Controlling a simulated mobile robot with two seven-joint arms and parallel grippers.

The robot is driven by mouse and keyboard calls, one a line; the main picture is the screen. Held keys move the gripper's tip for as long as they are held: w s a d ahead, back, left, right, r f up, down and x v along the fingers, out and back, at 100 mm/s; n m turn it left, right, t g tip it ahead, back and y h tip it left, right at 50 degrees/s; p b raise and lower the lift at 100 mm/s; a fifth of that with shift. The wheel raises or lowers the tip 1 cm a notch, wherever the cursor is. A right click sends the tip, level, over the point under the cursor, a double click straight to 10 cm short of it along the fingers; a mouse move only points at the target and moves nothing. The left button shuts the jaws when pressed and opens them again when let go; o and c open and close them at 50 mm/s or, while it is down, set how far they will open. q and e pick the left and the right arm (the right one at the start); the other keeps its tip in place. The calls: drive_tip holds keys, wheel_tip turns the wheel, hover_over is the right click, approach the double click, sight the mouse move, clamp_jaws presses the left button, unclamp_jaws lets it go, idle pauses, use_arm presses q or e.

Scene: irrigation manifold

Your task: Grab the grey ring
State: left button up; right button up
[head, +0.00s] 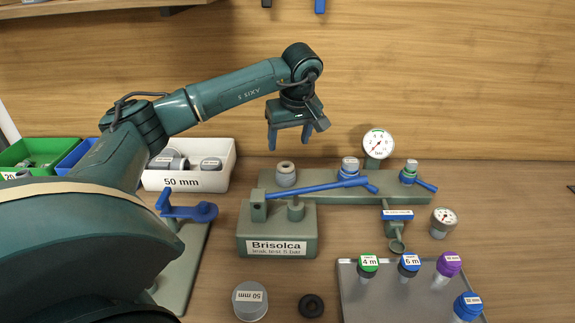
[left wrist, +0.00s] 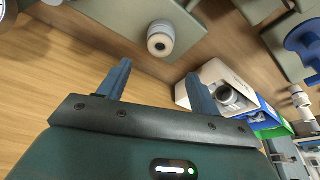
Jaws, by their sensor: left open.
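A grey ring-shaped fitting (head: 286,173) with a dark hole in its top stands upright at the left end of the green-grey manifold plate (head: 330,191). It also shows in the left wrist view (left wrist: 161,39), ahead of my fingertips and roughly between their lines. My left gripper (head: 289,138) is open and empty, pointing down above and apart from the fitting. Its two blue fingers (left wrist: 158,72) show in the left wrist view with nothing between them. I cannot tell whether the ring is a separate piece on a stub. My right gripper is not in view.
A white "50 mm" bin (head: 188,181) with grey fittings stands left of the ring. A blue lever (head: 315,187) on the "Brisolca" block lies in front of it. A gauge (head: 379,145) stands farther right. A grey cap (head: 250,302) and black ring (head: 311,306) lie in front.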

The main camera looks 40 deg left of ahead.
sight(286, 167)
use_arm(q)
drive_tip(key=p+x, duration=0.1)
drive_tip(key=x, duration=0.7)
drive_tip(key=shift+d, duration=0.2)
drive_tip(key=c, duration=1)
